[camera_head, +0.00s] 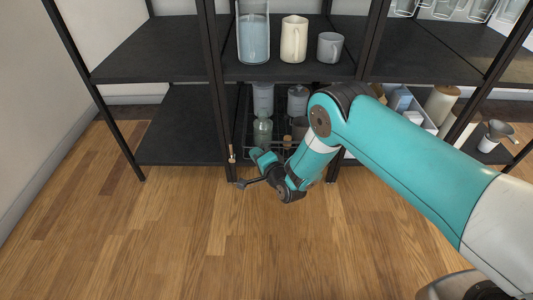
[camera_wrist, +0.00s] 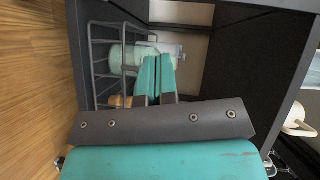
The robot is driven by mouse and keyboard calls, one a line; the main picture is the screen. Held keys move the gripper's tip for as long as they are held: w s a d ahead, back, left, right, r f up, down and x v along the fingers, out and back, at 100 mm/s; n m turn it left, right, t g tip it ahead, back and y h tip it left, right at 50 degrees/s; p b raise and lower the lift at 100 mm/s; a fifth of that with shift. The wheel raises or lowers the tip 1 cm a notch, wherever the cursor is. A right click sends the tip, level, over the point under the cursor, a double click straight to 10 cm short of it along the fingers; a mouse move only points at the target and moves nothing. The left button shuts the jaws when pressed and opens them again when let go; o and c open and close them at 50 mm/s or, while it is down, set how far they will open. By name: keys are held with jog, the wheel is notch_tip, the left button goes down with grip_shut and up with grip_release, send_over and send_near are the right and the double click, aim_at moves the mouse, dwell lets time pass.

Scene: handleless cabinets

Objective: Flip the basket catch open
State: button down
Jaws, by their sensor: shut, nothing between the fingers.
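The wire basket (camera_head: 246,128) sits in the low middle bay of the dark rack, with bottles and jars in it. Its dark wire frame shows at the left in the wrist view (camera_wrist: 98,62). A small brown upright piece (camera_head: 232,153) on the bay's left post may be the catch; I cannot tell its position for sure. I cannot make out a catch in the wrist view. My gripper (camera_head: 256,154) is low in front of the basket, just right of that piece and apart from it. Its teal fingers (camera_wrist: 157,62) are shut together and empty, pointing at the basket.
A white bin (camera_head: 425,122) stands in the right bay. The lower left shelf (camera_head: 182,125) is empty. The wooden floor (camera_head: 150,235) in front is clear.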

jog(key=shift+p+v, duration=1.55)
jog(key=shift+v, duration=0.7)
jog(key=w+a+r+n+g+y+p, duration=0.1)
jog(key=a+r+n+g, duration=0.15)
jog(key=r, duration=0.45)
jog(key=w+a+r+n+g+y, duration=0.1)
jog(key=a+r+n, duration=0.15)
jog(key=r, duration=0.45)
jog(key=s+d+r+n+g+p, duration=0.1)
jog(key=s+r+n+g, duration=0.25)
jog(key=r, duration=0.55)
jog(key=s+d+r+n+g+p, duration=0.1)
jog(key=s+r+n+g, duration=0.2)
jog(key=r, duration=0.5)
jog(key=s+d+r+n+g+h+p, duration=0.15)
jog(key=s+d+r, duration=0.3)
jog(key=s, duration=0.45)
jog(key=s+d+r+n+g+h, duration=0.1)
jog(key=s+d+r+n+h, duration=0.2)
jog(key=s+d, duration=0.5)
jog(key=s+d+r+n+g+h, duration=0.15)
jog(key=s+d+r, duration=0.3)
jog(key=s, duration=0.65)
notch_tip(320, 180, up, 38)
jog(key=p, duration=3.8)
jog(key=shift+a+r+m, duration=0.2)
jog(key=shift+a+m, duration=0.25)
